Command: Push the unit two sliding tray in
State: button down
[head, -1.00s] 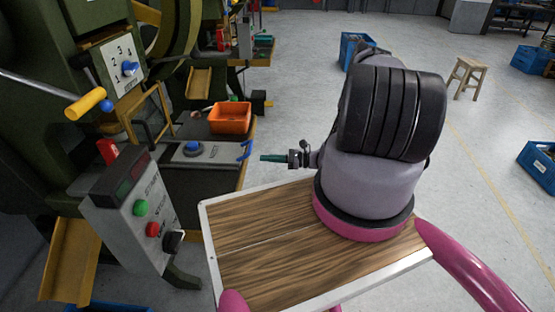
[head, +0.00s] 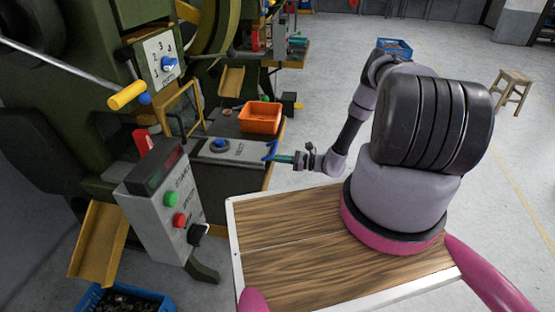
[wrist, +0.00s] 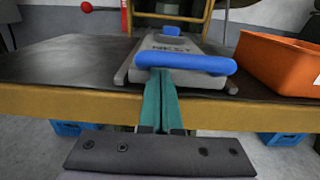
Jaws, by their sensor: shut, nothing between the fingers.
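The sliding tray (head: 238,148) is a flat grey plate on the dark table of the green machine, with a round blue knob and a blue bar handle (head: 270,150) at its right end. In the wrist view the tray (wrist: 178,48) shows lettering and its blue handle (wrist: 190,62) lies crosswise at the near end. My gripper (head: 278,158) has teal fingers, shut and empty. In the wrist view its fingertips (wrist: 160,75) are at the handle, left of the handle's middle; I cannot tell whether they touch it.
An orange bin (head: 260,118) stands on the table beside the tray; it is close on the right in the wrist view (wrist: 282,62). A grey control box (head: 165,205) with green and red buttons stands in front. Open floor lies to the right, with a wooden stool (head: 511,88).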

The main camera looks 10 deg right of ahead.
aim_at(255, 155)
jog(key=x, duration=0.7)
jog(key=shift+w+a, duration=0.1)
jog(key=shift+a, duration=0.25)
